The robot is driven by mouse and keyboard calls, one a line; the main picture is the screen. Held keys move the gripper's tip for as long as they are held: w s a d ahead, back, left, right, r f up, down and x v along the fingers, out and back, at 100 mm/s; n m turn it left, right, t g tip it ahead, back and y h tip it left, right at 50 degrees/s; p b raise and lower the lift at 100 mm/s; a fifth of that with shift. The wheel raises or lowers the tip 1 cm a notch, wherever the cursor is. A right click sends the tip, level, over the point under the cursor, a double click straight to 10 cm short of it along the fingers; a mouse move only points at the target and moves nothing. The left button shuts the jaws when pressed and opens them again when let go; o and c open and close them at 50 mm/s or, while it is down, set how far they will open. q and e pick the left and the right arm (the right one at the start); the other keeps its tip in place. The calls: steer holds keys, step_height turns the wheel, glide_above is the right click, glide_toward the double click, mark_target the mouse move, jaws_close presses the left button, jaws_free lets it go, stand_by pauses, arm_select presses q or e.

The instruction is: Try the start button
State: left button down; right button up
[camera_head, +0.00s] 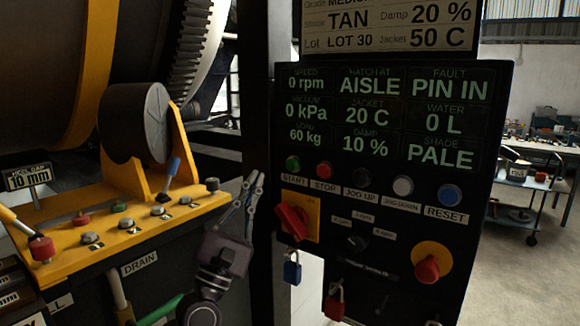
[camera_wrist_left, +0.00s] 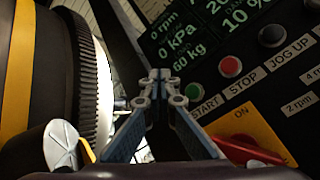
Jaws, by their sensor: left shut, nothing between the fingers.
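The control panel (camera_head: 395,180) stands right of centre in the head view. Its green start button (camera_head: 292,163) is at the left of the button row, above the START label. In the wrist view the green start button (camera_wrist_left: 194,91) is right of my fingertips. My left gripper (camera_head: 257,182) is shut and empty, left of the panel and slightly below the button, apart from it in the picture. It also shows in the left wrist view (camera_wrist_left: 153,80), fingers together. The panel display reads 0 rpm, hatch at AISLE and fault PIN IN. My right gripper is not in view.
Beside START are the red stop button (camera_head: 325,169) and other buttons. Below are a red rotary switch (camera_head: 292,221) on a yellow plate, a blue padlock (camera_head: 292,268), a red padlock (camera_head: 334,303) and a red mushroom button (camera_head: 427,269). A yellow console (camera_head: 140,220) stands left.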

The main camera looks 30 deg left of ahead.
mark_target(292, 165)
arm_select(q)
steer(key=shift+w+d+b, duration=0.2)
steer(key=shift+w+b, duration=0.3)
steer(key=shift+w, duration=1.75)
steer(key=shift+w+d+b, duration=0.15)
steer(key=shift+w+b, duration=0.3)
steer(key=shift+w, duration=1.75)
steer(key=shift+w+b, duration=0.25)
steer(key=shift+b, duration=0.05)
steer(key=shift+w, duration=0.15)
steer(key=shift+w+b, duration=0.4)
steer(key=shift+s, duration=0.85)
